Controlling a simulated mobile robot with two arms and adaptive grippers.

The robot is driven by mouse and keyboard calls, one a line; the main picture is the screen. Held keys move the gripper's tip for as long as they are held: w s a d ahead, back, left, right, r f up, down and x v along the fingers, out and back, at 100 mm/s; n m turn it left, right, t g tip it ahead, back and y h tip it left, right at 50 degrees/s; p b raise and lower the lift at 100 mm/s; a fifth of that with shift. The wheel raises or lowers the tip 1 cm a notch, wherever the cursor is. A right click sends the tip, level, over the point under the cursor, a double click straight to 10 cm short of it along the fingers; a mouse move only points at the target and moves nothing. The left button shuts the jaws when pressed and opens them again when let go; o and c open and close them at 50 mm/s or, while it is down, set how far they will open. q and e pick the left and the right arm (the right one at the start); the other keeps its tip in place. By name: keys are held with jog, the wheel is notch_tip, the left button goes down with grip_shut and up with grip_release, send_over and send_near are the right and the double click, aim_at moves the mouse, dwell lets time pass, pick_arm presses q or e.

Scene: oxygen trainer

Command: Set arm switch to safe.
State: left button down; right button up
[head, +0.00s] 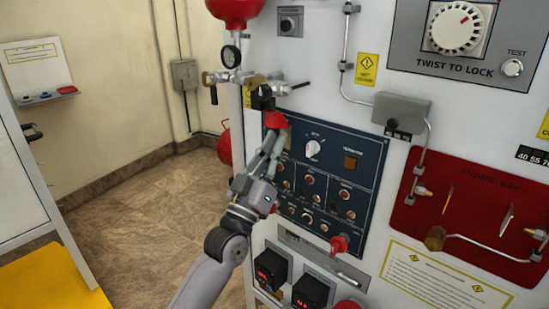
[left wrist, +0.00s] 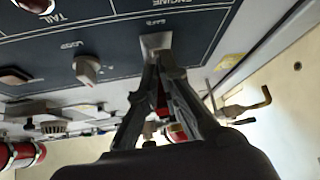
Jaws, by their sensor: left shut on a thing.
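My left gripper (head: 278,139) reaches the upper left of the dark blue switch panel (head: 335,183). In the left wrist view its fingertips (left wrist: 157,58) are closed on a small pale grey switch piece (left wrist: 154,41), which I take to be the arm switch. The fingers hide most of it, so its setting cannot be read. A red piece (head: 275,120) shows just above the fingertips in the head view. A pale rotary knob (head: 312,148) is just right of the gripper; it also shows in the left wrist view (left wrist: 87,70). My right gripper is not in view.
A gauge (head: 230,56) and a valve pipe with a black handle stand close above the gripper. A red panel (head: 470,215) with a bent pipe is at the right. Black boxes (head: 271,268) sit below the panel. The floor (head: 135,220) at left is open.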

pick_arm(q)
jog(key=c, duration=1.8)
grip_release()
jog(key=v, duration=1.2)
